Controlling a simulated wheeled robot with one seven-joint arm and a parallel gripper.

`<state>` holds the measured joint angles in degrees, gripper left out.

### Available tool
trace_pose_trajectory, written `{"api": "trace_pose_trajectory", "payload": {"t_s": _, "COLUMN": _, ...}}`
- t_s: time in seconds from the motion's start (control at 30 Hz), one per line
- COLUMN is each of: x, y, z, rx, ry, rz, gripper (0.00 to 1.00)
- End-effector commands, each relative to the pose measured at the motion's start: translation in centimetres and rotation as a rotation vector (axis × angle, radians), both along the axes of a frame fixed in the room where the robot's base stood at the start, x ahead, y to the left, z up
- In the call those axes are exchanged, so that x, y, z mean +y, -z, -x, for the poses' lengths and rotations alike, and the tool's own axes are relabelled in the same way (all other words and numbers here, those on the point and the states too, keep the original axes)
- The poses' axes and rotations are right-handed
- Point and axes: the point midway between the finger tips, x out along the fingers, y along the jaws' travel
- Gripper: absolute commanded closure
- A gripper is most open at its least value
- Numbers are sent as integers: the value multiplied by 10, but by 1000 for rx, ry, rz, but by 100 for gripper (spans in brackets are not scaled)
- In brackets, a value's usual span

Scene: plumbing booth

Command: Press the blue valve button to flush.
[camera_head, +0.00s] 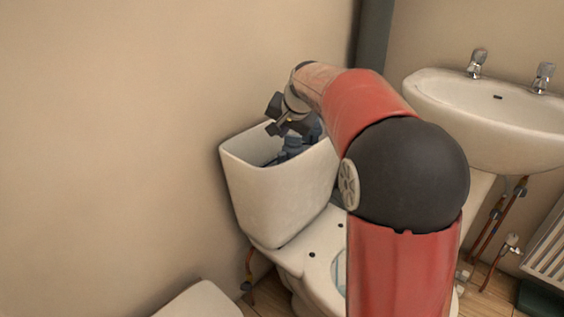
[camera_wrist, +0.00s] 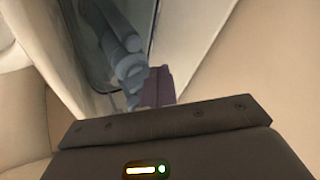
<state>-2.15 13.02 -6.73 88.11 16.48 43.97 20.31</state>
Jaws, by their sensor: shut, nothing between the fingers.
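The toilet cistern (camera_head: 275,200) stands open, with no lid on it. Inside it is a blue-grey valve (camera_head: 291,146), partly hidden behind my arm and gripper. In the wrist view the valve (camera_wrist: 128,62) is a grey-blue stepped cylinder inside the cistern opening. I cannot pick out a separate button on it. My gripper (camera_head: 273,128) is over the open cistern, close above the valve. It is shut and empty. Its dark purple fingers (camera_wrist: 158,86) appear right beside the valve in the wrist view; I cannot tell whether they touch it.
The toilet bowl (camera_head: 325,250) stands in front of the cistern, partly behind my arm. The cistern lid (camera_head: 200,302) appears to be the white piece at the bottom. A sink (camera_head: 490,115) and a radiator (camera_head: 550,250) are at the right. A dark pipe (camera_head: 373,40) runs up the wall.

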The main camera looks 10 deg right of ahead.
Motion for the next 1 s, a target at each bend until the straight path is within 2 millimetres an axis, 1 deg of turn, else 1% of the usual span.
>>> {"api": "trace_pose_trajectory", "payload": {"t_s": 0.03, "x": 0, "y": 14, "z": 0, "rx": 0, "ry": 0, "rz": 0, "gripper": 100}}
{"api": "trace_pose_trajectory", "payload": {"t_s": 0.13, "x": 0, "y": 24, "z": 0, "rx": 0, "ry": 0, "rz": 0, "gripper": 100}}
{"api": "trace_pose_trajectory", "payload": {"t_s": 0.23, "x": 0, "y": 31, "z": 0, "rx": -1, "ry": 0, "rz": 0, "gripper": 100}}
{"api": "trace_pose_trajectory", "payload": {"t_s": 1.0, "x": 0, "y": 32, "z": 0, "rx": 0, "ry": 0, "rz": 0, "gripper": 100}}
